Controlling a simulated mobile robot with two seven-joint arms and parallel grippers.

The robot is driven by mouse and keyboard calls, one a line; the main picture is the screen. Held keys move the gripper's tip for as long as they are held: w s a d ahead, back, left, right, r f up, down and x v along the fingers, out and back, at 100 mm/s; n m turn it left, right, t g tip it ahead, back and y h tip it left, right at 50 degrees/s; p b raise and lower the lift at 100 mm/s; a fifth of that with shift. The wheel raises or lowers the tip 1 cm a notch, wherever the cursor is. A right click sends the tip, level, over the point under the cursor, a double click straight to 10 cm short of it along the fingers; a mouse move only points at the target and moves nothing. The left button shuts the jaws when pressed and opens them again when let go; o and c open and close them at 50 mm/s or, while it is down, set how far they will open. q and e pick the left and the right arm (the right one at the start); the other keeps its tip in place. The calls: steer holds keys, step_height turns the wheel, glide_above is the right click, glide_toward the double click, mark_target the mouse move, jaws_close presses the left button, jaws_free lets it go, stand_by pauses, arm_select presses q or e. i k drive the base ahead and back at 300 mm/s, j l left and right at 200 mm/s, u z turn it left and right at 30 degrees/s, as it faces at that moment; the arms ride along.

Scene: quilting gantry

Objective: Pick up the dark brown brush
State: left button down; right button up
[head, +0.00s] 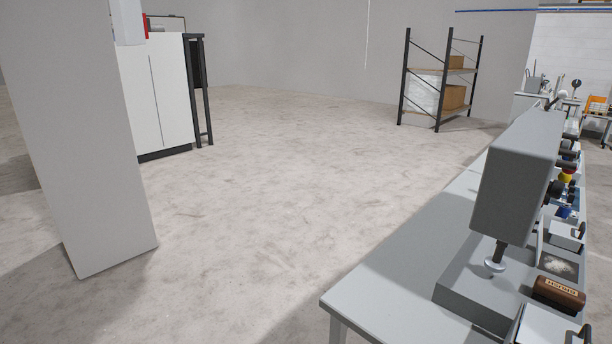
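A dark brown brush (558,293) with a light label on its side lies at the lower right of the head view. It is on the grey work table (385,283), to the right of the base of a grey machine. A white box-like object beside it reaches the bottom edge of the view. Neither of my grippers shows in the head view, so I cannot see their state.
The grey machine (517,175) stands upright on the table, left of the brush. Trays and small items line the table behind. A pillar (80,140) stands at left, a white cabinet (157,95) and a shelf rack (440,72) farther back. The middle floor is clear.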

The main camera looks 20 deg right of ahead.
mark_target(570, 301)
steer(key=i+j+z, duration=0.1)
steer(key=z, duration=0.3)
steer(key=i+j+z, duration=0.1)
steer(key=z, duration=0.25)
steer(key=i+j+z, duration=0.1)
steer(key=j+z, duration=0.15)
steer(key=z, duration=0.15)
steer(key=i+j+z, duration=0.15)
steer(key=z, duration=0.3)
steer(key=i+j+z, duration=0.1)
steer(key=j+z, duration=0.35)
steer(key=i+j+z, duration=0.1)
steer(key=j+z, duration=0.2)
steer(key=z, duration=0.2)
